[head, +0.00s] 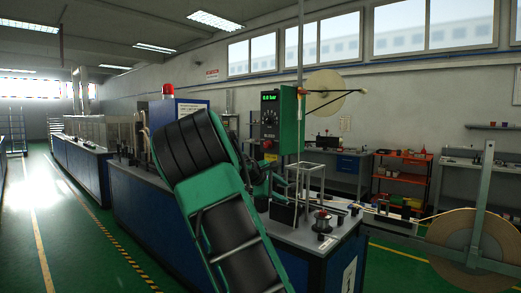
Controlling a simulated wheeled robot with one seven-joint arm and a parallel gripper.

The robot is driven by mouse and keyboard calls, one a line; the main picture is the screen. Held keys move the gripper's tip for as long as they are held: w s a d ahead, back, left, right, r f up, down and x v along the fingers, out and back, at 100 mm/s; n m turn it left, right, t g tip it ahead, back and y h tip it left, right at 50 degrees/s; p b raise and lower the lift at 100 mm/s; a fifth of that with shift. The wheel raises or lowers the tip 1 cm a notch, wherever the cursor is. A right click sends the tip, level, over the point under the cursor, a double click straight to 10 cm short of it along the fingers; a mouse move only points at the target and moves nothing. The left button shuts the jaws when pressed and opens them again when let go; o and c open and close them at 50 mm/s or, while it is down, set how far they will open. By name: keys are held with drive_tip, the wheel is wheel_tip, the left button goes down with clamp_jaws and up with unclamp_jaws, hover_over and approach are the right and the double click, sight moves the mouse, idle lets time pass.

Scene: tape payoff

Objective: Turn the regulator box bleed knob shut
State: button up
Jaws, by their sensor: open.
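The regulator box (289,122) is a green upright box with a dark front panel above the machine bench. A small lit green display (270,97) on it appears to read 0.0 bar. Small round fittings show below the display, with a small red one (267,144) lower down. I cannot tell which of them is the bleed knob. My green and black arm rises from the bottom and bends over towards the box. My gripper (272,188) is small in the picture, open, below the box and apart from its panel. Its fingertips are hard to make out.
The blue machine bench (300,262) carries a clear frame (306,170) and a dark spool (322,222). A large tape reel (465,240) stands at the right, with tape running to the bench. A red lamp (168,91) tops a blue cabinet. Green floor is free at left.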

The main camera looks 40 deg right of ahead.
drive_tip(key=w+a+r+n+h, duration=0.2)
drive_tip(key=w+r+n+h, duration=0.1)
drive_tip(key=w+r, duration=0.45)
drive_tip(key=n+t+h, duration=0.3)
approach(265, 145)
drive_tip(key=d, duration=0.5)
drive_tip(key=w+d, duration=0.1)
drive_tip(key=d, duration=0.2)
drive_tip(key=shift+w, duration=0.15)
drive_tip(key=c, duration=1.1)
